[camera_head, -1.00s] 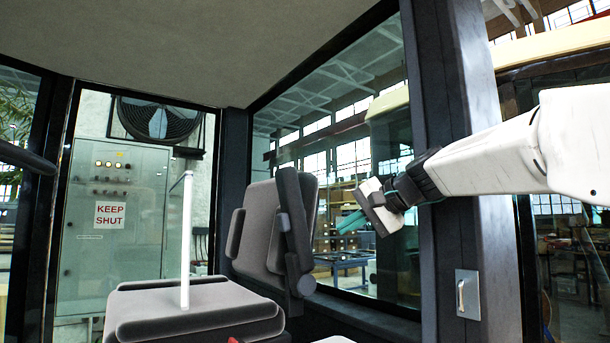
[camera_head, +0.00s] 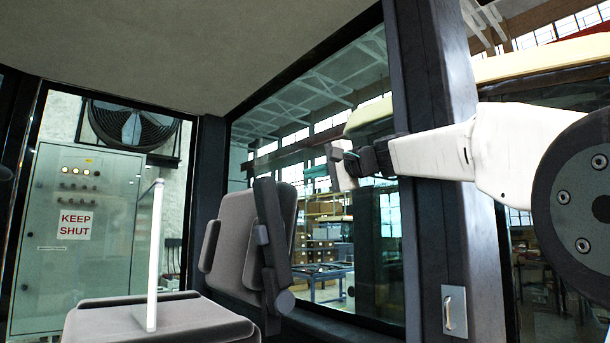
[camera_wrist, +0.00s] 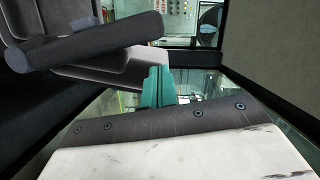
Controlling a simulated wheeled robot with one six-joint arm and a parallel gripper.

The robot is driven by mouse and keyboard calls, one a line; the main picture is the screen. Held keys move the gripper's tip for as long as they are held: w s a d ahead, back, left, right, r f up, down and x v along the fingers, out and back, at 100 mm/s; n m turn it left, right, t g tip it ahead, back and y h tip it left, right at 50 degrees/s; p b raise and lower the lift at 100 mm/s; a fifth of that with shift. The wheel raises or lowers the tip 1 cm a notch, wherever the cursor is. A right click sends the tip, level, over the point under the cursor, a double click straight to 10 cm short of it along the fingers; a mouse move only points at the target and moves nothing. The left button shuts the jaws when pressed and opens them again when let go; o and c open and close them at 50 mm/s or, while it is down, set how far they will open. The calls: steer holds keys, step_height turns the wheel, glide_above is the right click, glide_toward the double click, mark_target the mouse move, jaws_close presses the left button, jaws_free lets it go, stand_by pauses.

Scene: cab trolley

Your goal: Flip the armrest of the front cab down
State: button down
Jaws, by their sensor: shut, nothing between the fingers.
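The armrest (camera_head: 270,237) is a dark padded bar on the near side of the grey seat backrest (camera_head: 235,240). It stands upright along the backrest, with a round pivot (camera_head: 285,302) at its lower end. My gripper (camera_head: 318,171) is in front of the side window, to the right of the armrest's upper end and slightly higher, apart from it in the picture. In the wrist view the armrest (camera_wrist: 100,38) lies across the upper left, and my teal fingers (camera_wrist: 157,86) are together and empty, just beyond its free end. No contact shows.
A white upright rod (camera_head: 155,255) stands on the seat cushion (camera_head: 105,320). A dark cab pillar (camera_head: 425,130) with a handle (camera_head: 455,310) is beside my arm. A grey cabinet marked KEEP SHUT (camera_head: 115,215) stands beyond the glass at left.

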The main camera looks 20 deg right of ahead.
steer(key=x, duration=0.8)
steer(key=shift+a, duration=0.15)
